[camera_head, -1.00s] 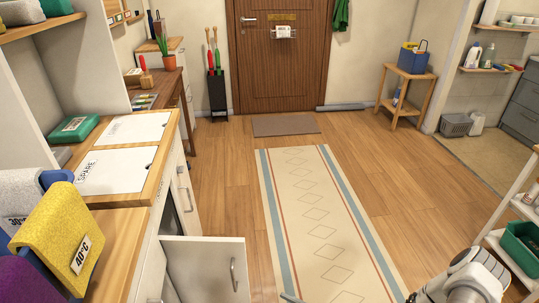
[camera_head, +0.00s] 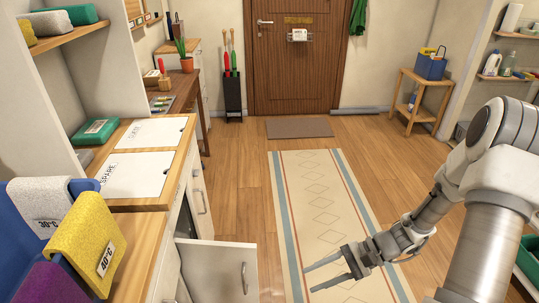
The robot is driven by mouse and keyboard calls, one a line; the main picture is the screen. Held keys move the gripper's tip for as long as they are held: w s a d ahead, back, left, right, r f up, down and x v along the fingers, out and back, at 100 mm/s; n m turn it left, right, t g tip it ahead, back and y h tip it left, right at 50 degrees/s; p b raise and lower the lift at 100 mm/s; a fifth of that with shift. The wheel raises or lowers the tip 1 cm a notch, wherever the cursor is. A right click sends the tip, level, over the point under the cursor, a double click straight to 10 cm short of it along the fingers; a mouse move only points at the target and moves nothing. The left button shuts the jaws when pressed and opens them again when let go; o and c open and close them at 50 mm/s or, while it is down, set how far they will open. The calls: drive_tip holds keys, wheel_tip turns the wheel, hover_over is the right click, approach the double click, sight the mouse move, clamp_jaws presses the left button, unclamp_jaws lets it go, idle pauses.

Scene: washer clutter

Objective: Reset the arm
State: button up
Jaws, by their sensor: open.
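My arm reaches in from the right side of the picture, with its upper links tall at the right edge. My gripper (camera_head: 328,270) is at the lower middle, above the patterned runner rug (camera_head: 322,190). Its two thin fingers point left and stand apart. Nothing shows between them. The gripper is right of the open cabinet door (camera_head: 222,270), with a gap between them.
A wooden counter (camera_head: 133,245) runs along the left, with yellow (camera_head: 92,245) and grey (camera_head: 45,205) labelled cloths over a blue bin. A green crate (camera_head: 528,257) is partly behind my arm.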

drive_tip(key=s+d+r+n+t+h+p, duration=0.1)
drive_tip(key=s+r+n+t+h+p, duration=0.1)
drive_tip(key=r, duration=0.9)
drive_tip(key=s+r+n+t+h+p, duration=0.2)
drive_tip(key=s+r+n+h, duration=0.2)
drive_tip(key=r, duration=0.8)
drive_tip(key=s+d+r+n+t+h+p, duration=0.1)
drive_tip(key=s+r+n+t+h+p, duration=0.1)
drive_tip(key=r, duration=0.9)
drive_tip(key=s+n+t+h, duration=0.1)
drive_tip(key=n+h, duration=0.1)
drive_tip(key=h, duration=0.1)
drive_tip(key=shift+s+d+r+n+h+p, duration=0.25)
drive_tip(key=shift+d+r+n+h+p, duration=0.05)
drive_tip(key=shift+r+n+h+p, duration=0.1)
